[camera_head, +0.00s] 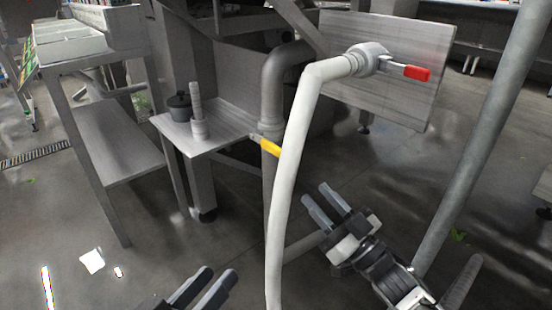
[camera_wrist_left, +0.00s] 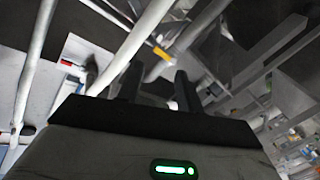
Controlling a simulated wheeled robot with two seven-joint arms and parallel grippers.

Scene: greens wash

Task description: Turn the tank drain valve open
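A yellow valve handle (camera_head: 270,147) sits on a vertical grey drain pipe (camera_head: 273,95), slanting down to the right, partly behind a white hose (camera_head: 290,165). It also shows in the left wrist view (camera_wrist_left: 162,53), beyond the fingers. A red handle (camera_head: 417,73) is on a fitting at the grey panel where the hose ends; the frames do not label which handle is the drain valve. My left gripper (camera_head: 220,271) is low at the bottom edge, open and empty, apart from both handles. My right gripper (camera_head: 314,192) is open and empty, right of the hose and below the yellow handle.
A small metal shelf (camera_head: 225,128) left of the pipe holds a dark pot (camera_head: 179,108) and a ribbed grey stack (camera_head: 197,112). A slanted grey post (camera_head: 485,140) stands at right. The white hose runs down between my grippers. Floor at left is mostly open.

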